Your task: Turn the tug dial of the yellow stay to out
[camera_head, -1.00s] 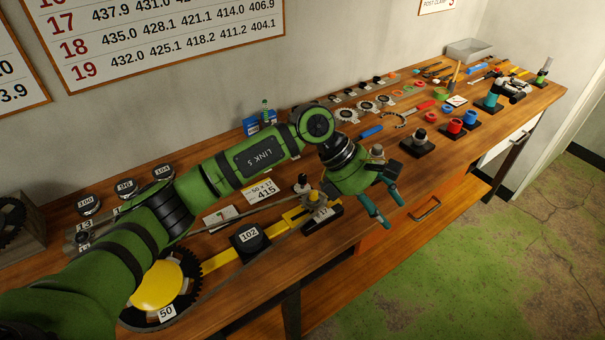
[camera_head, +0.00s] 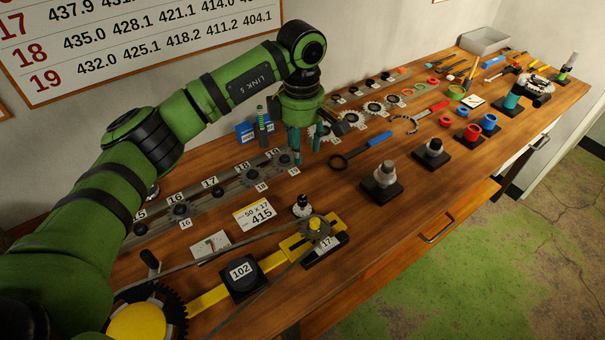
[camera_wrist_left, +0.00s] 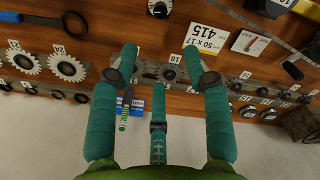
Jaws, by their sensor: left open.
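The yellow stay (camera_head: 207,298) lies along the front left of the bench, between a large black chainring with a yellow centre (camera_head: 138,322) and a small sprocket on a block labelled 17 (camera_head: 325,247). A black block labelled 102 (camera_head: 241,277) sits on the bar. A small black-and-white knob (camera_head: 302,206) stands just behind the sprocket end; it also shows in the left wrist view (camera_wrist_left: 159,8). I cannot tell which part is the tug dial. My left gripper (camera_head: 304,155) is open and empty, pointing down over the back rail, behind and apart from the stay. My right gripper is not in view.
A rail of numbered sprockets (camera_head: 212,193) runs along the back under my left gripper. A card reading 415 (camera_head: 256,213) lies between rail and stay. Dark posts on blocks (camera_head: 382,184) stand to the right. The bench front between them and the stay is clear.

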